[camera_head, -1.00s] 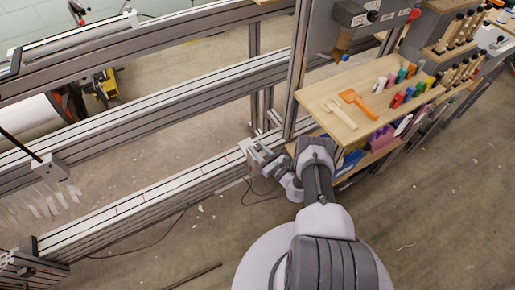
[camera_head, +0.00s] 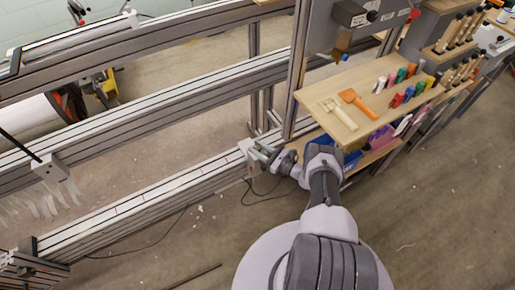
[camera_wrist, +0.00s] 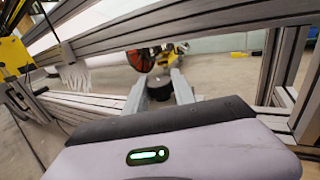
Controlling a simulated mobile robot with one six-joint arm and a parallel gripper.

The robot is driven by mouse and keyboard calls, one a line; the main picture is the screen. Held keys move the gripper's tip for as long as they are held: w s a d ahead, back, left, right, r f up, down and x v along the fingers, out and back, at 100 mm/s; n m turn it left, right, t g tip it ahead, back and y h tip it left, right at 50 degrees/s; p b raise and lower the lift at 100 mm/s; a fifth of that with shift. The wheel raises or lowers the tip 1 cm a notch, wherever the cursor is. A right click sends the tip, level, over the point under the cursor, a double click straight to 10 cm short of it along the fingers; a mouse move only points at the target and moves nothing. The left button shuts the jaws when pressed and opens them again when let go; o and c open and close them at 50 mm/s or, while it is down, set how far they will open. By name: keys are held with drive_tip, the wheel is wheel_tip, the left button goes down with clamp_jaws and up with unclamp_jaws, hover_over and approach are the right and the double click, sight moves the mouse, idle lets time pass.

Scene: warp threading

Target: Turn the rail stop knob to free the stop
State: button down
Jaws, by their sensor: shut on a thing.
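The rail stop is a small grey block (camera_head: 252,157) at the right end of the lower front rail (camera_head: 160,203) in the head view. My gripper (camera_head: 271,156) is at this block, reaching in from the right. In the wrist view a dark round knob (camera_wrist: 160,90) sits between the two grey fingers of my gripper (camera_wrist: 159,91), which are shut on it. In the head view the fingers and the wrist hide the knob. Its turn angle cannot be read.
A wooden shelf (camera_head: 335,122) with combs and coloured tools stands just right of my wrist, close above the arm. An upright post (camera_head: 297,70) rises behind the gripper. A cable (camera_head: 262,199) lies on the floor below. Open floor lies in front of the rail.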

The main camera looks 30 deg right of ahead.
sight(258, 149)
drive_tip(key=c, duration=1)
unclamp_jaws()
drive_tip(key=shift+w, duration=0.1)
drive_tip(key=shift+c, duration=0.2)
drive_tip(key=shift+r, duration=0.15)
drive_tip(key=r+p, duration=0.2)
drive_tip(key=s+r+p, duration=0.1)
drive_tip(key=r, duration=0.1)
drive_tip(key=shift+a+r+p, duration=0.15)
drive_tip(key=shift+p, duration=0.25)
drive_tip(key=s+a+p, duration=0.4)
drive_tip(key=s+p, duration=0.1)
drive_tip(key=s, duration=0.9)
drive_tip(key=shift+s+a+r, duration=0.15)
drive_tip(key=shift+s+r, duration=0.1)
